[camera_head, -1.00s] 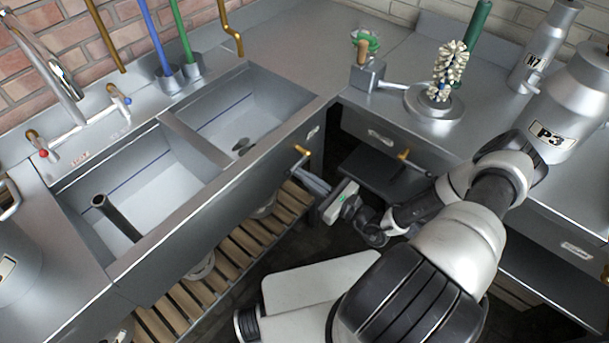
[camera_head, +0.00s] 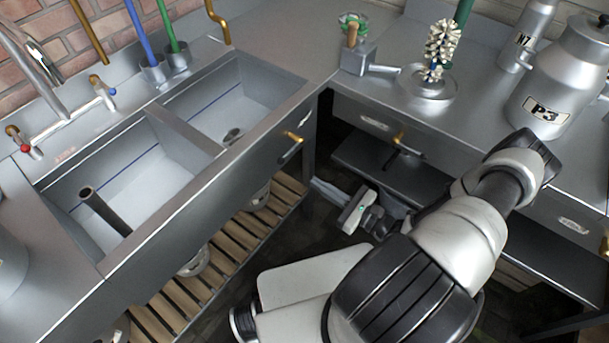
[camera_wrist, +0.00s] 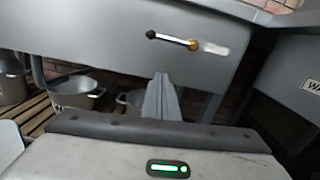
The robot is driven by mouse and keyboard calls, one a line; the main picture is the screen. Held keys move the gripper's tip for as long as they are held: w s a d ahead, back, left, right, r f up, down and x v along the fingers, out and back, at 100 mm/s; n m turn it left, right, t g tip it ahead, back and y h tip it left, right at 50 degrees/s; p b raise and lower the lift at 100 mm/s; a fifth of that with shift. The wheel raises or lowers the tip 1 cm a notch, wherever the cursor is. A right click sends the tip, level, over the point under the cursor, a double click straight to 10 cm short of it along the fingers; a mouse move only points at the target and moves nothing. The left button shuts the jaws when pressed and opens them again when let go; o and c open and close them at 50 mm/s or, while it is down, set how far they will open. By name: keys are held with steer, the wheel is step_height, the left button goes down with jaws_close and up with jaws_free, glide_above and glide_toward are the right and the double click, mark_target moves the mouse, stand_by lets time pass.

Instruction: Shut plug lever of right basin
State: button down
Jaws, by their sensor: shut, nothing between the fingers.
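The plug lever of the right basin, with a brass part (camera_head: 293,137), is on the front panel below the right basin (camera_head: 235,105). In the wrist view the lever (camera_wrist: 172,39) lies nearly level, slightly tilted, its black knob to the left and its brass pivot to the right, beside a white label. My gripper (camera_head: 322,187) is below and to the right of the lever in the head view, apart from it. In the wrist view my gripper (camera_wrist: 161,90) is shut and empty, its fingers pointing at the panel below the lever.
The left basin (camera_head: 120,190) holds a dark standpipe (camera_head: 103,210). A slatted wooden shelf (camera_head: 215,262) with pots is under the sink. Another brass handle (camera_head: 405,146) is on the right counter front. Milk cans, including one marked P3 (camera_head: 555,90), stand on that counter.

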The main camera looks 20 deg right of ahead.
steer(key=shift+v, duration=1.55)
steer(key=s+a+r+n+g+h+p, duration=0.2)
steer(key=r+n, duration=0.7)
steer(key=r, duration=1)
steer(key=s+a+r+n+g+h+p, duration=0.3)
steer(key=r+n+p, duration=0.6)
steer(key=r, duration=1)
steer(key=s+a+r+n+g+h+p, duration=0.2)
steer(key=r+n, duration=0.7)
steer(key=r, duration=1.1)
steer(key=s+g+h+p, duration=0.2)
steer(key=s+h+p, duration=0.2)
steer(key=s, duration=0.1)
steer(key=shift+a+n, duration=0.25)
steer(key=shift+n, duration=0.05)
